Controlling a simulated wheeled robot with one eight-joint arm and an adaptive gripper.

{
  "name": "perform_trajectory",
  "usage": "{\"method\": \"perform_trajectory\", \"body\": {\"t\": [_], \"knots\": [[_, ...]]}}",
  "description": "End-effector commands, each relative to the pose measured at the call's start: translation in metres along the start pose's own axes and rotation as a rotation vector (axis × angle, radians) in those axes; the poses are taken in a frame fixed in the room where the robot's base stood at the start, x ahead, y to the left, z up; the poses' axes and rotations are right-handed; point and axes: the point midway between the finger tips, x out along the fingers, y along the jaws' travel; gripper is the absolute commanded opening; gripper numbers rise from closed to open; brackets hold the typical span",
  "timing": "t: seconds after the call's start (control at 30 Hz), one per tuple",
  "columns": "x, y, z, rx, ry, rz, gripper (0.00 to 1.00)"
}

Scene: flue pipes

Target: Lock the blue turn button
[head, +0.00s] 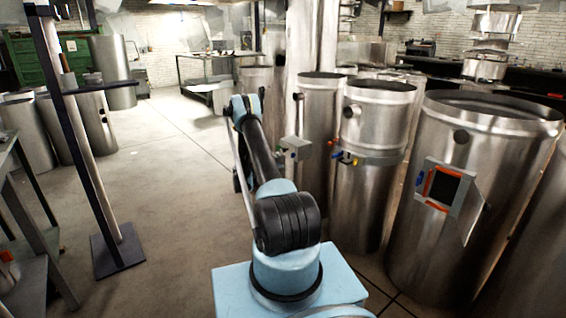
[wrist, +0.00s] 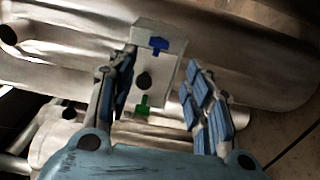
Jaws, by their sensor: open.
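In the wrist view, the blue turn button (wrist: 158,46) is a small T-shaped piece near the top end of a pale grey box (wrist: 168,72) on a metal pipe. A green turn button (wrist: 142,105) sits at the box's lower end, with a dark round spot between the two. My gripper (wrist: 160,62) is open, one blue-padded finger on each side of the box. The fingers look empty; whether either touches the box cannot be told. In the head view, a grey box (head: 296,148) with a green bit stands out from a pipe, and my gripper is hidden behind my arm.
Several tall metal flue pipes (head: 370,200) stand close together at right. The right one has an open hatch door (head: 471,211) beside an orange-edged opening. A dark post (head: 84,150) and a bench (head: 25,190) stand at left. The floor (head: 175,150) between is clear.

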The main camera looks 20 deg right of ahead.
Motion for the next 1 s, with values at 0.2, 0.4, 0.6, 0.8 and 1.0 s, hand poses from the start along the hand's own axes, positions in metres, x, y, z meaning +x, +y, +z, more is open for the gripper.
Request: {"method": "perform_trajectory", "body": {"t": [0.2,0.4,0.6,0.8,1.0], "knots": [[-0.021,0.000,0.000,0.000,0.001,0.000,0.47],[-0.024,0.000,0.000,0.000,0.000,0.000,0.47],[-0.024,0.000,0.000,0.000,0.000,-0.001,0.47],[-0.024,0.018,0.001,0.010,-0.003,-0.030,0.47],[-0.025,0.060,0.008,0.035,-0.010,-0.110,0.47]]}}
